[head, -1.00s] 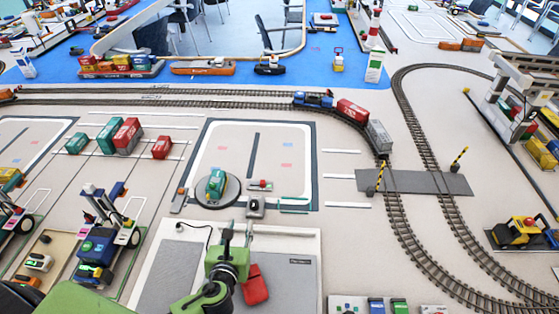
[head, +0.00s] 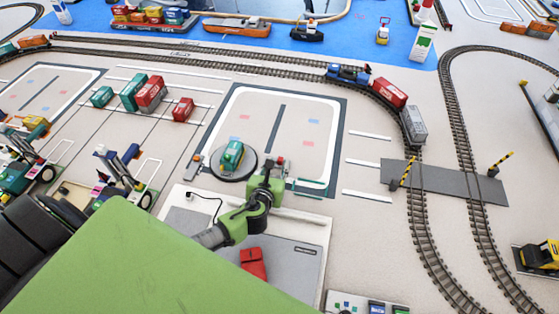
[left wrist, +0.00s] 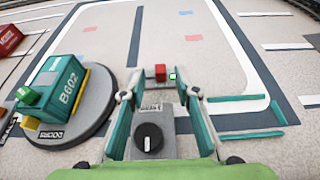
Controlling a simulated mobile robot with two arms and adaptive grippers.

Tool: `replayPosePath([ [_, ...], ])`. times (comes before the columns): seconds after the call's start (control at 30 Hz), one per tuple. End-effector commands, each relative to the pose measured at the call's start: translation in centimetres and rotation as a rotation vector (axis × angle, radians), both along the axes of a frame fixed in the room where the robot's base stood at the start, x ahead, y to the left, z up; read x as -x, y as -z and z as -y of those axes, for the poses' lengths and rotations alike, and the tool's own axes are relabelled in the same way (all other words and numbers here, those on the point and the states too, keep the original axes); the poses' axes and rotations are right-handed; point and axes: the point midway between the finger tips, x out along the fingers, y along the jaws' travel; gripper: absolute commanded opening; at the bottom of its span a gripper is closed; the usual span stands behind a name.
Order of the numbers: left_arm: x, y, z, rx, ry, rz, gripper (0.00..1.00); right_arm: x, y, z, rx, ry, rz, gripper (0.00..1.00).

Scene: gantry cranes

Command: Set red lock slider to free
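The red lock slider (left wrist: 160,73) is a small red block beside a green light, ahead of my left gripper in the left wrist view. In the head view, a bit of red (head: 281,160) shows just behind the gripper's tip. My left gripper (left wrist: 158,94) is open, its two fingers apart with nothing clasped. A grey box with a black knob (left wrist: 149,138) lies below and between the fingers. In the head view, the left gripper (head: 270,167) hides most of the slider and the grey box. My right gripper is not in view.
A teal locomotive marked B602 (left wrist: 60,88) stands on a round turntable (left wrist: 88,128) close to the left of my gripper. A red object (head: 253,262) lies on a grey panel nearby. Railway tracks (head: 452,112) and a crossing (head: 440,182) are to the right.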

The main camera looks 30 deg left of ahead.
Motion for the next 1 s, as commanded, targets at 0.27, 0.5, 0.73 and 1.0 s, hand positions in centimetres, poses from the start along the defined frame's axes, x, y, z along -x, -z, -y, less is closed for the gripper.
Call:
replayPosePath([
  [0.27,-2.8,1.3,-0.7,0.000,0.000,0.000,0.29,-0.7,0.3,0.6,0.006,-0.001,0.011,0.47],
  [0.5,-3.2,1.4,-0.7,0.001,0.002,-0.001,0.29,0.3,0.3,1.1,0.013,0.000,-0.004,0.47],
  [0.73,-3.1,1.4,-0.7,0.001,0.002,-0.001,0.01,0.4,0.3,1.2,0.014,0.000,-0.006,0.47],
  [1.0,-3.0,1.4,-1.4,-0.002,0.001,-0.001,0.00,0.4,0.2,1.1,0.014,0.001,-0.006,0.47],
])
